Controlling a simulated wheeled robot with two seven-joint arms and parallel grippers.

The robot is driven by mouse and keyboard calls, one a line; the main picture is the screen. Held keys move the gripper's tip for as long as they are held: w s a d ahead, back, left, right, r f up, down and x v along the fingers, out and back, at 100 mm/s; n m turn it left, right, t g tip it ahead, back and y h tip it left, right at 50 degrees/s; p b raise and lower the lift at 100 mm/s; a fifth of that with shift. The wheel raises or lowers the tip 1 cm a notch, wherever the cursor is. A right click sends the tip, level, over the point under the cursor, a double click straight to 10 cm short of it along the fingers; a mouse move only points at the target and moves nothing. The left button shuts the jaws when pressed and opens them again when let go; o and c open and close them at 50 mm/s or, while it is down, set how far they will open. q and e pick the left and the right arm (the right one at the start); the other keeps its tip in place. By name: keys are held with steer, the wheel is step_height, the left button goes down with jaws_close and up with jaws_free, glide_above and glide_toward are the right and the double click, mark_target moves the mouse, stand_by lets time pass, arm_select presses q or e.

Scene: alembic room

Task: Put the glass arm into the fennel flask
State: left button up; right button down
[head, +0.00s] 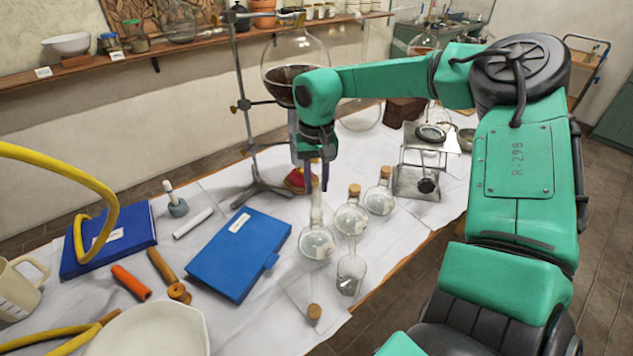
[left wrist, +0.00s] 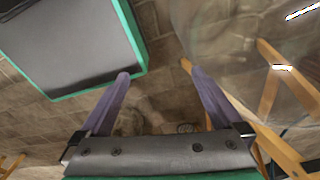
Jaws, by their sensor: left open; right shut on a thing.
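I cannot read which is the fennel flask. My left gripper (left wrist: 160,76) is open and empty over the floor.
A loose cork (head: 314,311) lies near the table's front edge. A blue folder (head: 238,254) lies left of the flasks. A metal stand (head: 245,120) holds a big round vessel (head: 296,58) behind. A small burner stand (head: 425,170) is at right.

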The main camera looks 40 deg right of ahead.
steer(key=shift+f+b, duration=0.35)
steer(key=shift+b, duration=0.15)
stand_by(1.0)
steer(key=c, duration=0.6)
jaws_free()
steer(key=shift+o, duration=0.5)
steer(key=o, duration=0.3)
steer(key=shift+o, duration=0.2)
steer(key=shift+r, duration=0.15)
step_height(320, 180, up, 7)
steer(key=p, duration=0.4)
steer(key=shift+p, duration=0.3)
